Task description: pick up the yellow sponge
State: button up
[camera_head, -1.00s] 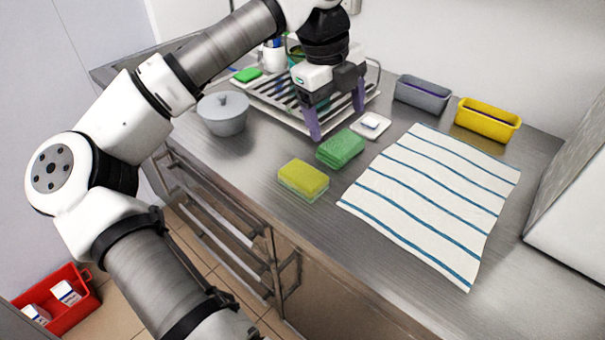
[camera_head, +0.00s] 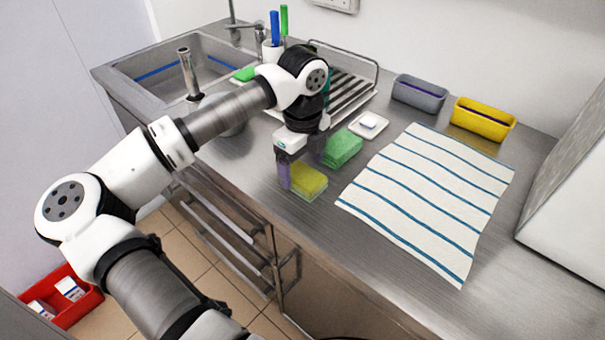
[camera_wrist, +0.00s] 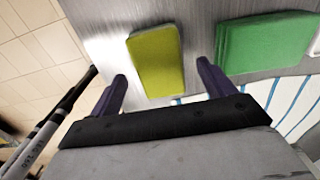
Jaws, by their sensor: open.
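The yellow sponge (camera_head: 308,182) lies flat on the steel counter near its front edge, with a green layer under its yellow top. In the wrist view the yellow sponge (camera_wrist: 156,60) sits between and just beyond the two purple fingers. My gripper (camera_head: 302,170) is open and low over the counter at the sponge, one finger on its left and the other near its right, by the green sponge. In the wrist view my gripper (camera_wrist: 163,78) holds nothing. I cannot tell whether a finger touches the sponge.
A green sponge (camera_head: 342,149) lies close behind and right of the yellow one. A striped towel (camera_head: 428,198) covers the right. A soap dish (camera_head: 369,126), grey bin (camera_head: 419,94) and yellow bin (camera_head: 482,119) stand behind. A dish rack (camera_head: 350,92) and sink (camera_head: 160,78) lie farther back.

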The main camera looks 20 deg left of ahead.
jog(key=shift+f, duration=1.45)
jog(key=shift+c, duration=0.3)
jog(key=c, duration=1.1)
